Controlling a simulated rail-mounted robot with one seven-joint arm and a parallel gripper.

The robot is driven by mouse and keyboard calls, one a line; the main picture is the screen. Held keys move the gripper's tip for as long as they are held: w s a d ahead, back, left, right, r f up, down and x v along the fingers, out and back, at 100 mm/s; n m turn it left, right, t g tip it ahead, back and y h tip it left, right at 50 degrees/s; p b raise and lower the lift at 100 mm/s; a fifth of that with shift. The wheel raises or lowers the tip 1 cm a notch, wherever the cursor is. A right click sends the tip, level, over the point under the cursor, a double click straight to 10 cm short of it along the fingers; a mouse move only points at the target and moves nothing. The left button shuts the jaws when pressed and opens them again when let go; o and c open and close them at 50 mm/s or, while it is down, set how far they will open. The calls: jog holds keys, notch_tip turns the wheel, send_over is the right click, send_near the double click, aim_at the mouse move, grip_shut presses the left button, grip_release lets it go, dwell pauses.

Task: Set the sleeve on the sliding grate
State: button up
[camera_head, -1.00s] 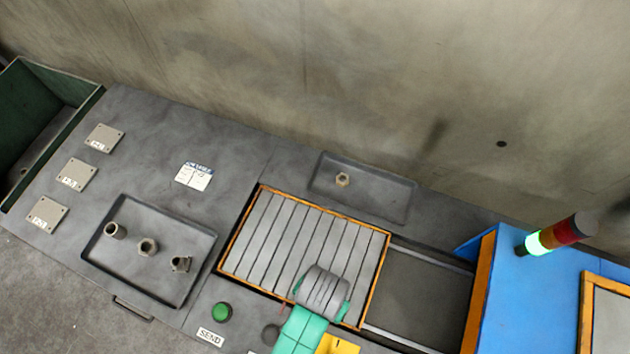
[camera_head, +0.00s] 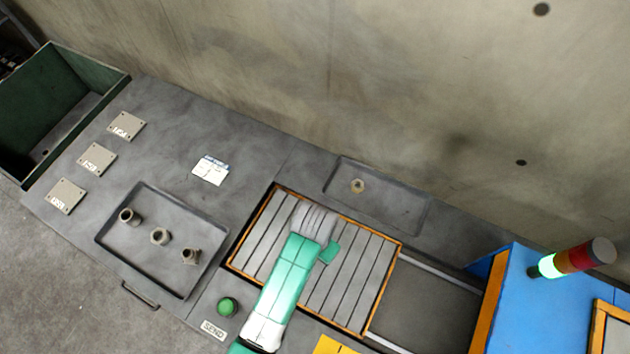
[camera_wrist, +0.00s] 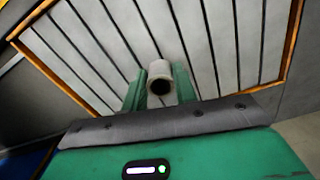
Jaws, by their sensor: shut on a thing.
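The sleeve (camera_wrist: 159,82) is a short, pale tube with a dark open end, seen in the wrist view between the two green fingers of my gripper (camera_head: 329,252). My gripper is shut on it, over the slatted grey sliding grate (camera_head: 352,290) with its orange frame. The grate also fills the upper part of the wrist view (camera_wrist: 215,40). The sleeve's open end faces the wrist camera. Whether its far end touches the slats I cannot tell. In the head view the gripper and arm hide the sleeve.
A dark tray (camera_head: 147,268) at left holds several metal fittings. A shallow tray (camera_head: 395,205) behind the grate holds a nut (camera_head: 357,186). A green button (camera_head: 227,307) is near the front. A blue machine (camera_head: 530,310) with a signal light (camera_head: 575,258) stands at right.

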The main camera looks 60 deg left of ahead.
jog(key=shift+w+a+f+b, duration=0.1)
jog(key=shift+f+b, duration=0.3)
jog(key=shift+f, duration=1.4)
jog(key=o, duration=1)
jog(key=shift+f, duration=0.1)
jog(key=shift+o, duration=0.2)
notch_tip(320, 180, up, 12)
jog(key=shift+r+p, duration=0.15)
jog(key=shift+p, duration=1.1)
jog(key=shift+w, duration=0.1)
